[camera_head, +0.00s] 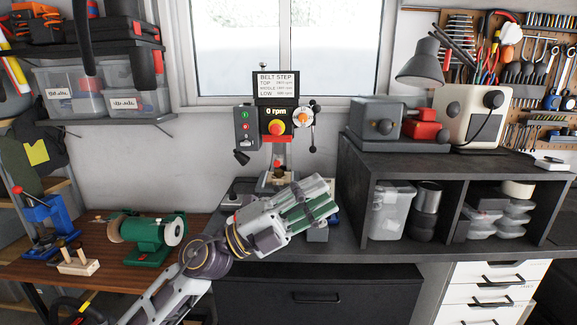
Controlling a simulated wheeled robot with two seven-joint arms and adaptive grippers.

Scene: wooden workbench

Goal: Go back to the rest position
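My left arm comes in from the bottom left. Its gripper (318,200) is over the front middle of the dark workbench (345,238), in front of the drill press (277,125). The fingers point up and to the right and look green and grey. I cannot tell whether they are apart or together, and no held object can be made out. The gripper hides part of the drill press base and the bench top. My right gripper is not in view.
A black shelf unit (455,170) with containers stands to the right. White drawers (495,285) are below it.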

